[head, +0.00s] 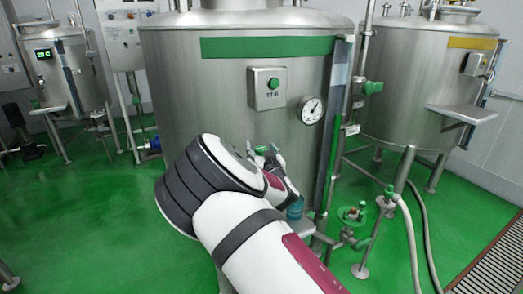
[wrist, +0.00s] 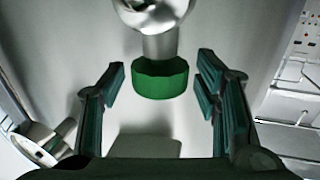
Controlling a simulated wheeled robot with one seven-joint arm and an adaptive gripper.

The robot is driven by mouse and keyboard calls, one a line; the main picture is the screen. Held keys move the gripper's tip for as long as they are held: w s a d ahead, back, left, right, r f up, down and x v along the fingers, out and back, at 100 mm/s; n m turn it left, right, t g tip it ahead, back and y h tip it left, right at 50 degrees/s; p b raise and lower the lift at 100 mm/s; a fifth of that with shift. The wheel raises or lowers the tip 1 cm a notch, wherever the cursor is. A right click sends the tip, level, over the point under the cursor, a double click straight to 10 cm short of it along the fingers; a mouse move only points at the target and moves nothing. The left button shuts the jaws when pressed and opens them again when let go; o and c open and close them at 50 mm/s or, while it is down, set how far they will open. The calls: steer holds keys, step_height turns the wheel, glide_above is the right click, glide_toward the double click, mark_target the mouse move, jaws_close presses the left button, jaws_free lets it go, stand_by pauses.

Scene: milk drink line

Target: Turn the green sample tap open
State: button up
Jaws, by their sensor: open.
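The green sample tap (wrist: 160,78) shows in the wrist view as a ridged green knob on a short metal stem at the tank wall. My gripper (wrist: 161,88) is open, with one dark finger pad to the left of the knob and one to the right. Gaps show between the pads and the knob on both sides. In the head view a bit of green (head: 261,149) shows beyond my white wrist, at the front of the large middle tank (head: 225,95); my arm hides most of this spot.
A green valve (head: 352,214) and pipes stand low at right. Another tank (head: 415,85) stands right; open green floor (head: 95,215) lies left.

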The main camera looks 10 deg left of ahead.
steer(key=shift+c, duration=0.2)
steer(key=c, duration=1.1)
